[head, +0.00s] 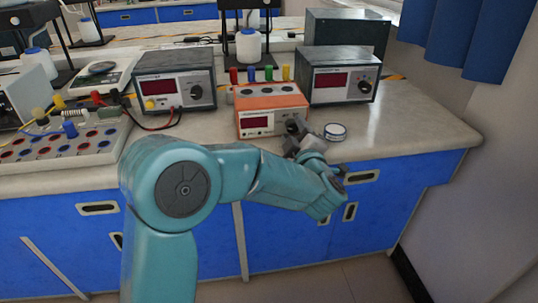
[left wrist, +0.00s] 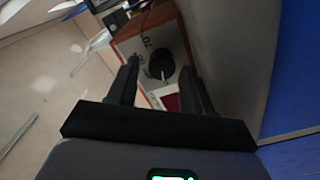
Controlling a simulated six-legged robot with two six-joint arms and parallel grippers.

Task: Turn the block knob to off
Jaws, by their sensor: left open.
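The block is an orange box (head: 270,96) with a dark red display, standing on the bench. Its front right corner is behind my left gripper (head: 297,130) in the head view. In the left wrist view the black round knob (left wrist: 160,64) sits on the box's white front panel, with numbers printed around it. The fingers of my left gripper (left wrist: 159,70) are open, one on each side of the knob in the picture. I cannot tell whether they touch it or which mark it points to. My right gripper is not in view.
Two grey meters (head: 175,88) (head: 343,80) stand left and right of the box. A grey tray (head: 60,142) with coloured wells is at the left. The bench at the right is clear.

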